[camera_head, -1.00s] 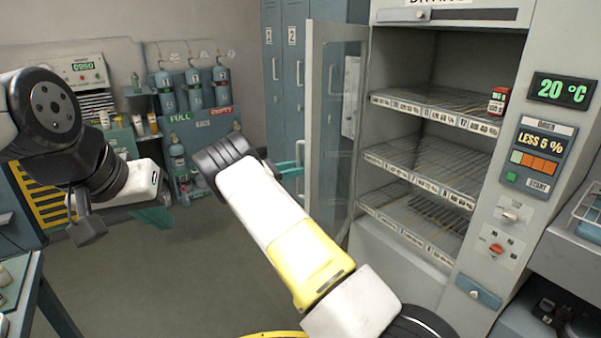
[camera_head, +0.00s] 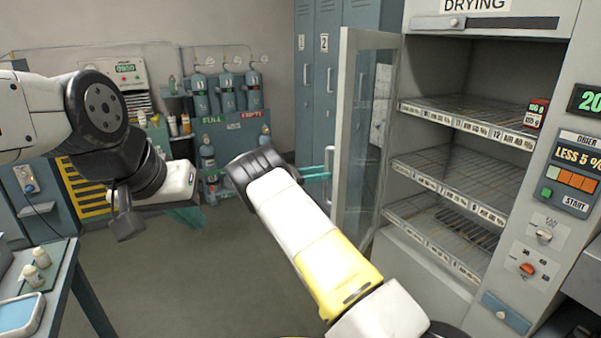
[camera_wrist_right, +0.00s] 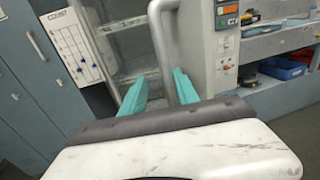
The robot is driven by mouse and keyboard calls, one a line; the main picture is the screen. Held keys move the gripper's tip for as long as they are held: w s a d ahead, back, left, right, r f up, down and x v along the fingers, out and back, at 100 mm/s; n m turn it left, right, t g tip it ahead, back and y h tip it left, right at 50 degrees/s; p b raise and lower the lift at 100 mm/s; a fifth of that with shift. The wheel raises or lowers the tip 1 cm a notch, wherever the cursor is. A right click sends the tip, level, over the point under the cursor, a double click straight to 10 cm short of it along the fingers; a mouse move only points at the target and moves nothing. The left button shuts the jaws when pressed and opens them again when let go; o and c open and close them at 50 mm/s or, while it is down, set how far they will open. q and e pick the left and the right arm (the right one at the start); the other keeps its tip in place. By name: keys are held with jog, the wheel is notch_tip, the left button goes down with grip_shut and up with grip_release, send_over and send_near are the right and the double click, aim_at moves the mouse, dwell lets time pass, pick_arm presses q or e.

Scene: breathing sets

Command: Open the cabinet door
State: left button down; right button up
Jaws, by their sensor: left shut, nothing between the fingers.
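The drying cabinet's door (camera_head: 362,135) is a grey-framed glass panel. It stands swung open at the left of the cabinet, with the shelves exposed. Its pale vertical handle (camera_head: 329,172) is on the door's left side and shows as a grey tube in the right wrist view (camera_wrist_right: 166,45). My right gripper (camera_head: 318,178) is at this handle; its teal fingers (camera_wrist_right: 160,80) sit on both sides of the tube and appear closed on it. Part of the contact is hidden. My left gripper (camera_head: 190,215) is shut and empty, well left of the door.
The cabinet has wire shelves (camera_head: 450,165) and a small red box (camera_head: 536,113) on the top one. Blue lockers (camera_head: 320,75) stand behind the door. Gas bottles (camera_head: 228,92) are at the back wall. A table (camera_head: 62,270) is at lower left. The floor between is clear.

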jog(key=w+a, duration=0.2)
jog(key=a, duration=0.4)
jog(key=shift+w, duration=0.3)
jog(key=shift+c, duration=0.3)
